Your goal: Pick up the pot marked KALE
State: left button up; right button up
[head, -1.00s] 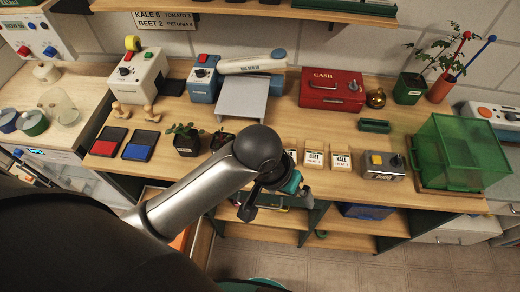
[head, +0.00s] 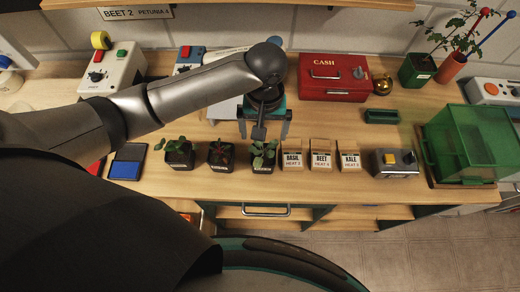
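Three small black pots with seedlings stand in a row on the wooden counter: a left pot (head: 179,159), a middle pot (head: 221,160) with reddish stems, and a right pot (head: 262,164) with green leaves. Their small labels are too small to read, so I cannot tell which is marked KALE. A paper packet (head: 349,156) at the right of the packet row reads KALE. My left gripper (head: 264,136) appears open, its fingers apart, above or just behind the right pot; nothing shows held. My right gripper is not in view.
BASIL (head: 292,156) and BEET (head: 321,156) packets stand right of the pots. A grey box with a yellow button (head: 397,163), a green clear case (head: 460,140), a red cash box (head: 333,78) and a blue ink pad (head: 127,168) are nearby. Counter before the cash box is clear.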

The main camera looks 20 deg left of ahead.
pick_arm(q)
send_over(263, 154)
notch_tip(263, 154, down, 4)
jog(key=shift+w+d+f, duration=0.1)
notch_tip(263, 154, down, 3)
jog(key=shift+r+b, duration=0.15)
jog(key=shift+b, duration=0.15)
jog(key=shift+f, duration=0.85)
notch_tip(263, 154, down, 4)
jog(key=shift+f, duration=0.2)
jog(key=c, duration=1.3)
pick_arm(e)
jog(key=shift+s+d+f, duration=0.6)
pick_arm(q)
jog(key=shift+r, duration=0.15)
